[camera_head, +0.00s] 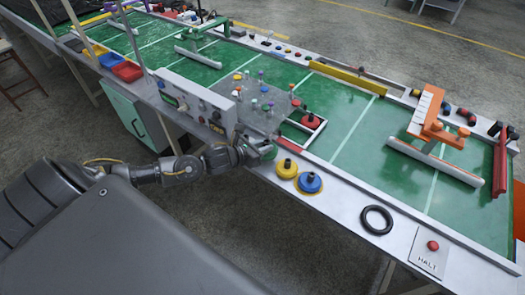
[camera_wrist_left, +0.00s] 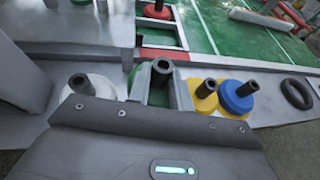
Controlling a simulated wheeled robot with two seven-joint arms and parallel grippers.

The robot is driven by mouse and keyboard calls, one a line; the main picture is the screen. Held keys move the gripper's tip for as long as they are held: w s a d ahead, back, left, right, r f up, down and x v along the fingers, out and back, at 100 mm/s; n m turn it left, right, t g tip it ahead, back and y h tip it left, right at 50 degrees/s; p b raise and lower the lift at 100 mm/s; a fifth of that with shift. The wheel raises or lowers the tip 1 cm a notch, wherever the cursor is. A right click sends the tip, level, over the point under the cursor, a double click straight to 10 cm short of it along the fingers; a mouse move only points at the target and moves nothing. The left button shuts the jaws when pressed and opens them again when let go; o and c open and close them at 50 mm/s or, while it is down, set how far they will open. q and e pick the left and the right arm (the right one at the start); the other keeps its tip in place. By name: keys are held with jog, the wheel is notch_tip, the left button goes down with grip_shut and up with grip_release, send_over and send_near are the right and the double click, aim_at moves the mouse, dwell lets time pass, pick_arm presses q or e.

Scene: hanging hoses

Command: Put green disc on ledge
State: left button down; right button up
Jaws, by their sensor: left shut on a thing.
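The green disc (camera_head: 268,152) is at the end of my left arm, over the pale front ledge (camera_head: 345,198) of the long table. In the wrist view the green disc (camera_wrist_left: 158,97) shows only in part, with a dark upright knob standing from it. My left gripper (camera_head: 256,151) is shut on the green disc. I cannot tell whether the disc touches the ledge. A yellow disc (camera_head: 287,168) and a blue disc (camera_head: 309,182), each with a dark knob, lie on the ledge just right of my gripper. My right gripper is not in view.
A white disc (camera_wrist_left: 88,88) lies left of the green one in the wrist view. A grey box (camera_head: 190,102) stands behind my wrist. Further right are a black ring (camera_head: 377,220) and a red HALT button (camera_head: 433,246). The ledge between blue disc and ring is clear.

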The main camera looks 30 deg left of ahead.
pick_arm(q)
jog(key=shift+w+a+f, duration=0.15)
jog(key=shift+f, duration=0.05)
notch_tip(320, 180, down, 2)
jog(key=shift+f+p, duration=0.15)
jog(key=shift+p, duration=0.35)
jog(key=shift+f, duration=0.45)
jog(key=shift+f, duration=0.1)
jog(key=c, duration=1.3)
grip_release()
jog(key=shift+o, duration=0.2)
